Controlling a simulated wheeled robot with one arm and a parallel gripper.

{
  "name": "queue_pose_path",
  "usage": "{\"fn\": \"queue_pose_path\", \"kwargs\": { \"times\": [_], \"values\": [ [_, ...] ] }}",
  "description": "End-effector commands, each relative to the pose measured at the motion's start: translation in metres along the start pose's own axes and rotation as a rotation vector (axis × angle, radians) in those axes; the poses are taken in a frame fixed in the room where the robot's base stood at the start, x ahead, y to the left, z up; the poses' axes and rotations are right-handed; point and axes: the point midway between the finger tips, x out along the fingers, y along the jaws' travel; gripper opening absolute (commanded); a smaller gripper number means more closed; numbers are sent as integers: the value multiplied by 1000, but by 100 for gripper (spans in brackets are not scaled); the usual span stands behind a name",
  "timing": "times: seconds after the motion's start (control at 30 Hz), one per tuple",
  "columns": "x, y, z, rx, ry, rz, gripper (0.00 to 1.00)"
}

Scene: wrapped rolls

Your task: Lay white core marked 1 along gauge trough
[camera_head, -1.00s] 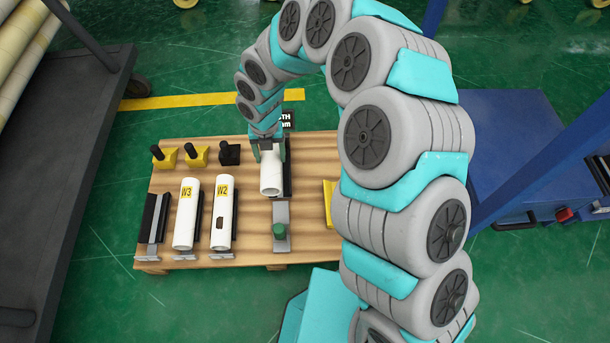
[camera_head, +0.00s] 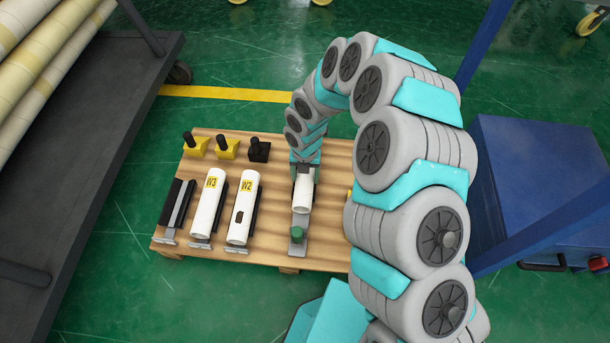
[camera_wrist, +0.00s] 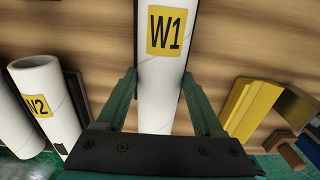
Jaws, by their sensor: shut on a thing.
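The white core marked W1 (camera_wrist: 165,95) is a hollow tube with a yellow label. My gripper (camera_wrist: 162,78) is shut on it, with green fingers on both sides. In the head view the core (camera_head: 302,195) lies lengthwise in line with the grey gauge trough (camera_head: 299,249), its near end just behind the green knob (camera_head: 297,234). My gripper (camera_head: 305,174) is at the core's far part. The core hides most of the trough, and I cannot tell whether it rests in it or hovers just above.
White cores W3 (camera_head: 207,207) and W2 (camera_head: 242,210) lie to the left, beside an empty holder (camera_head: 176,208). Yellow and black posted blocks (camera_head: 228,150) stand behind. A yellow block (camera_wrist: 252,108) is right of the core. A blue cabinet (camera_head: 530,190) stands right of the wooden pallet (camera_head: 330,215).

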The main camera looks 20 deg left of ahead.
Motion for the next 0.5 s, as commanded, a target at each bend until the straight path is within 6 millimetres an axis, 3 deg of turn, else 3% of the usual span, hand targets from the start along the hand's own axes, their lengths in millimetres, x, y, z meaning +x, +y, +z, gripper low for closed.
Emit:
{"fn": "queue_pose_path", "kwargs": {
  "times": [0.47, 0.5],
  "values": [
    [6, 0, 1, 1, -2, 1, 6],
    [6, 0, 1, 1, -2, 2, 71]
  ]
}}
